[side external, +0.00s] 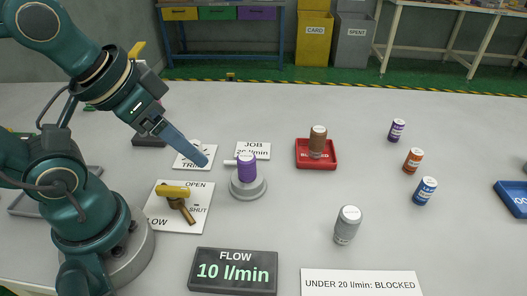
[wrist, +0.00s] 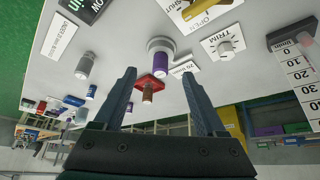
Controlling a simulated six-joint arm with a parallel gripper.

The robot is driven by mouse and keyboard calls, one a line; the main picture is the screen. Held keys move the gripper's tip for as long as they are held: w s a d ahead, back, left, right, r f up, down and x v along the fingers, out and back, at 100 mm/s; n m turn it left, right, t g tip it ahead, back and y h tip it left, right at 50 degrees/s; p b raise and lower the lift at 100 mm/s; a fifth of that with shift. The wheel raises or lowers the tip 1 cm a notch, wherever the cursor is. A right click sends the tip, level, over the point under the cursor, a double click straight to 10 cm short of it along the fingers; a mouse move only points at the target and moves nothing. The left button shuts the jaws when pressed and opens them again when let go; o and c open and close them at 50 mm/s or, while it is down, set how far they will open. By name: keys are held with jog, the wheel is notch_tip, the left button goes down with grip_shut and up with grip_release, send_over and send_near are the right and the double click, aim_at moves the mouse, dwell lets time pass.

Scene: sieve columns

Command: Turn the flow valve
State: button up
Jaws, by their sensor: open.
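The flow valve (side external: 178,193) has a yellow-brown lever on a white plate (side external: 200,222) marked OPEN, SHUT and FLOW. The lever's narrow arm points toward the lower right, below the SHUT mark. In the wrist view the valve (wrist: 200,8) is partly cut off at the top edge. My gripper (side external: 205,160) is above and behind the valve, near the TRIM plate, touching nothing that I can see. In the wrist view my gripper (wrist: 159,74) has its fingers wide apart and empty. The flow display (side external: 235,271) reads 10 l/min.
A purple column (side external: 247,168) stands on a grey round base (side external: 248,189) beside the valve. A brown column (side external: 317,141) stands in a red tray (side external: 302,163). A grey column (side external: 347,225) and several others stand to the right.

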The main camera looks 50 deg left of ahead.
jog(key=c, duration=0.4)
jog(key=shift+o, duration=0.2)
jog(key=m+g+y, duration=0.3)
jog(key=m+g, duration=0.5)
jog(key=m, duration=0.1)
send_near(172, 188)
jog(key=shift+a+f, duration=0.4)
jog(key=shift+f, duration=0.4)
jog(key=shift+s+f+g, duration=0.2)
jog(key=shift+f+g, duration=0.2)
jog(key=shift+f, duration=0.45)
jog(key=shift+x, duration=2.55)
grip_shut()
